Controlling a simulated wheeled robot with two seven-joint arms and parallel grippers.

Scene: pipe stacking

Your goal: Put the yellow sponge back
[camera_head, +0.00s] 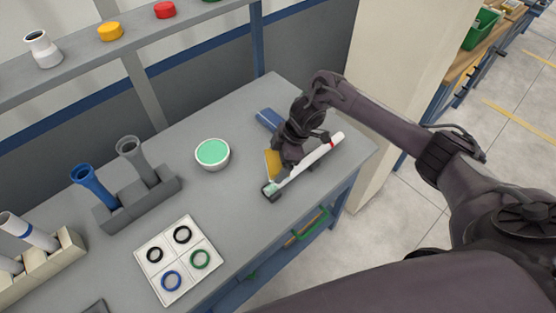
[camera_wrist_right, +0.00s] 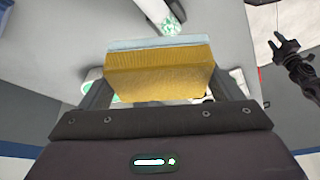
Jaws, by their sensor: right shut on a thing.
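The yellow sponge (camera_head: 272,162) is in my right gripper (camera_head: 282,160), above the table beside the white pipe. In the right wrist view, the sponge (camera_wrist_right: 160,72) sits between the two fingers, with a pale blue-grey layer along its far side. The right gripper is shut on it. A white pipe (camera_head: 318,154) lies on dark supports, with a greenish near end and a red mark near its far end. A flat blue piece (camera_head: 268,119) lies behind the gripper.
A white bowl of green contents (camera_head: 212,153) stands left of the gripper. A grey holder (camera_head: 140,200) carries blue and grey pipes. A white tray (camera_head: 178,258) holds several coloured rings. A shelf (camera_head: 130,50) runs along the back. The table's front edge is close to the pipe.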

